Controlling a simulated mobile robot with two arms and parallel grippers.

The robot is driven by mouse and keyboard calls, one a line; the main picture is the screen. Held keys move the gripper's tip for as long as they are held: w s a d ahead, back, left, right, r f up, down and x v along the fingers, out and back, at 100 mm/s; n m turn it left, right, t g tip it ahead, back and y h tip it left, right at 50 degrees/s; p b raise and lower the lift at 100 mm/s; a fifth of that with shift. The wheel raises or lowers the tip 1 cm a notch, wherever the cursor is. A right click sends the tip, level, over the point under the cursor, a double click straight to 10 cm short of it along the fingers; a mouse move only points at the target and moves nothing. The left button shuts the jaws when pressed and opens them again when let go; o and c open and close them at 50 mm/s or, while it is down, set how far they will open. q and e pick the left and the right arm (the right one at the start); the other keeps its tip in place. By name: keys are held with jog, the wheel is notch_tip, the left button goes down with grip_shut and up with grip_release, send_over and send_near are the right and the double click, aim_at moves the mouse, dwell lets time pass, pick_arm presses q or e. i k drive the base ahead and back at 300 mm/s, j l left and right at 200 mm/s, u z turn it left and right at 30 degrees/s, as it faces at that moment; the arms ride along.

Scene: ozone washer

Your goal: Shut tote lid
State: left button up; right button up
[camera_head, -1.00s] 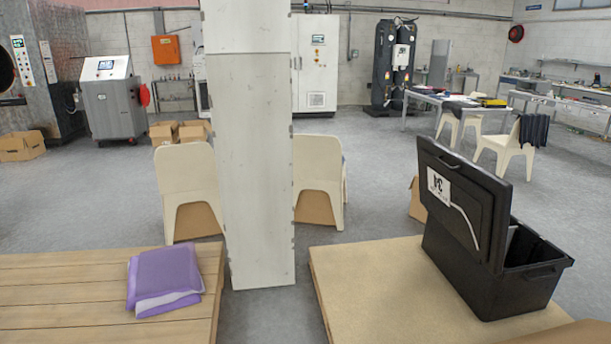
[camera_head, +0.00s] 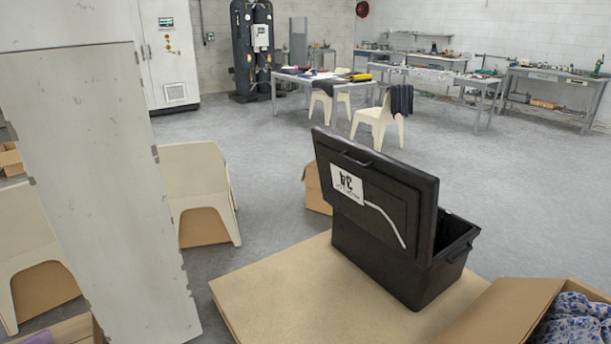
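The black tote (camera_head: 385,263) stands on a tan tabletop right of the middle. Its lid (camera_head: 373,198) is open and stands up on the left side of the tote, leaning a little, with a white label and a pale curved strip on the face toward me. Part of the tote's opening shows to the right of the lid, and the lid hides the rest. Neither of my grippers is in view.
The tan tabletop (camera_head: 270,285) is bare left of the tote. An open cardboard box (camera_head: 501,310) with patterned cloth (camera_head: 574,322) is at the lower right. A tall grey-white panel (camera_head: 100,190) and cream chairs (camera_head: 198,183) stand at the left. Open floor lies behind.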

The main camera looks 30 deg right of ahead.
aim_at(396, 201)
jog(key=i+j+z, duration=0.1)
jog(key=i+z, duration=0.3)
jog(key=i+j+z, duration=0.25)
jog(key=z, duration=0.15)
jog(key=i+j+z, duration=0.55)
jog(key=j+z, duration=0.25)
jog(key=l, duration=0.1)
